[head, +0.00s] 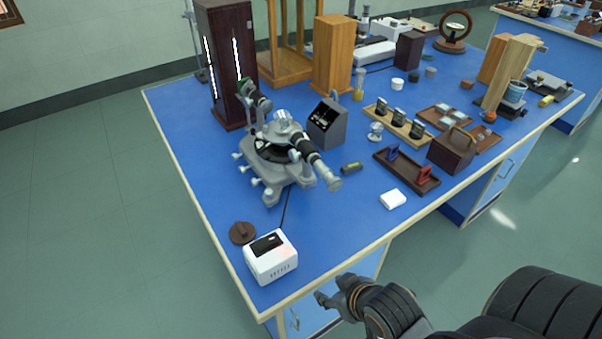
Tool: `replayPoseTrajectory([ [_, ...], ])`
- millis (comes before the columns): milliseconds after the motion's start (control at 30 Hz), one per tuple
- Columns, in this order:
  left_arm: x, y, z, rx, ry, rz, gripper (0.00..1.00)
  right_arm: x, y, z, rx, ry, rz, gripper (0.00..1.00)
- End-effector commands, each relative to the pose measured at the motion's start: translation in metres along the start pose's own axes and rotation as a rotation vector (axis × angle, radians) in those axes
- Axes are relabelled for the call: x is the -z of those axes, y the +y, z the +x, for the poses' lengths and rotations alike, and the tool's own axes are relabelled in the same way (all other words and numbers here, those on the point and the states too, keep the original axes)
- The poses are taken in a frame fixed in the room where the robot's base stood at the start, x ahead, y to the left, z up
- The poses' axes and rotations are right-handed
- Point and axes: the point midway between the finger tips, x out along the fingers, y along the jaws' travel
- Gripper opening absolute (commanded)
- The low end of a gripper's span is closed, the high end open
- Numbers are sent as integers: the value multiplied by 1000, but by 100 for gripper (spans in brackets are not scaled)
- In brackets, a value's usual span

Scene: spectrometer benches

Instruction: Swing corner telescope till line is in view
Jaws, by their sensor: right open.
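The spectrometer (275,150) stands near the left corner of the blue bench, on a grey base with several feet. Its telescope (318,165) is a grey and black tube that points toward the front right of the bench. A dark collimator tube (255,95) is on its far side, near a tall dark wooden box with bright slits (228,65). My right gripper (322,298) is open and empty, low in the picture in front of the bench's front edge, well apart from the telescope. My left gripper is not in view. Whether a line shows in the eyepiece cannot be seen.
A white box (270,257) and a brown disc (242,233) sit at the near corner. A dark rack (407,172), a white block (393,199) and a brown case (452,150) stand to the right. The bench front between the white box and white block is clear.

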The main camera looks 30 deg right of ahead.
Motion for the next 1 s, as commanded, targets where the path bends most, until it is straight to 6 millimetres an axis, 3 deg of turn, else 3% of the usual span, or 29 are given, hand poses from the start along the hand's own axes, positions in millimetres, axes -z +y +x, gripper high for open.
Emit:
replayPoseTrajectory([
  [33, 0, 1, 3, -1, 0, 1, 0, 5, 0, -8, -2, 14, -2, 46],
  [267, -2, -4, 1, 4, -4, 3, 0, 36, 24, -9, -38, 202, 9, 46],
  [433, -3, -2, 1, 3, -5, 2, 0, 68, 49, -21, -76, 403, 10, 46],
  [700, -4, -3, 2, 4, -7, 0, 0, 122, 93, -73, -150, 800, -15, 46],
  [833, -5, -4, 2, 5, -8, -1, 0, 132, 101, -88, -165, 889, -24, 46],
  [1000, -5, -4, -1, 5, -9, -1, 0, 143, 104, -87, -168, 914, -25, 46],
])
